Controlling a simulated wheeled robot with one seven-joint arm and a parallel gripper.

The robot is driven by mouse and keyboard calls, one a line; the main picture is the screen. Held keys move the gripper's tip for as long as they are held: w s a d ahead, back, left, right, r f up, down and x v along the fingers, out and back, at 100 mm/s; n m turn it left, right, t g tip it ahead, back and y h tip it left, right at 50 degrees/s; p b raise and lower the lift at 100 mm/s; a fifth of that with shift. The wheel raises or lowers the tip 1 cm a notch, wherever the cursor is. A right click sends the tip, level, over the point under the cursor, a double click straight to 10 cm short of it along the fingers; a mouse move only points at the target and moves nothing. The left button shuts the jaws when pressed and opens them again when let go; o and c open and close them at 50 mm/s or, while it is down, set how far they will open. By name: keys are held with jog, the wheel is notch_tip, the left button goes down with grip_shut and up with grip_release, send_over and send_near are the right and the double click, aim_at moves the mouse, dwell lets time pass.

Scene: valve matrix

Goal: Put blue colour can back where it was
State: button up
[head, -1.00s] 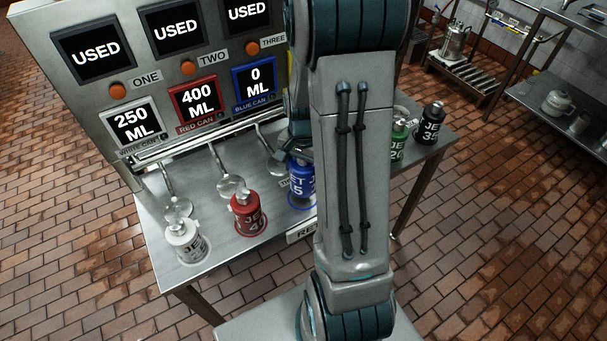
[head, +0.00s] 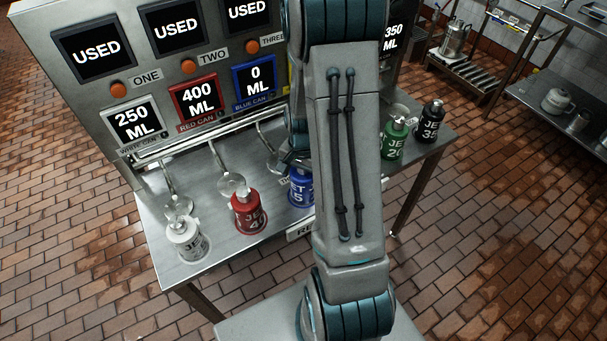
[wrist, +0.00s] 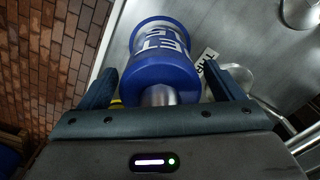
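The blue can (head: 301,190) stands on the metal table in front of the panel, to the right of the red can. My arm hides its right part in the head view. In the wrist view the blue can (wrist: 160,60) shows its lid and silver neck towards me, between the fingers of my gripper (wrist: 160,75). The fingers are spread on either side, with a visible gap at the left finger. In the head view my gripper is mostly hidden behind my arm. A small label (wrist: 207,58) lies on the table beside the can.
The red can (head: 248,213) and white can (head: 186,240) stand to the left on the table. The green can (head: 393,140) and black can (head: 431,122) stand to the right. Metal spoon-like levers (head: 232,183) reach out from the panel (head: 112,88). The blue display (head: 256,82) reads 0 ML.

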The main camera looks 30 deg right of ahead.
jog(key=shift+w+r, duration=0.1)
jog(key=shift+r, duration=0.45)
notch_tip(320, 180, up, 11)
jog(key=shift+r, duration=0.15)
jog(key=s+a+r+n+t, duration=0.3)
jog(key=s+a+r+n, duration=0.7)
jog(key=s+a+n, duration=0.1)
jog(key=shift+s+a+r, duration=0.25)
jog(key=shift+s+a, duration=0.2)
jog(key=shift+s, duration=0.55)
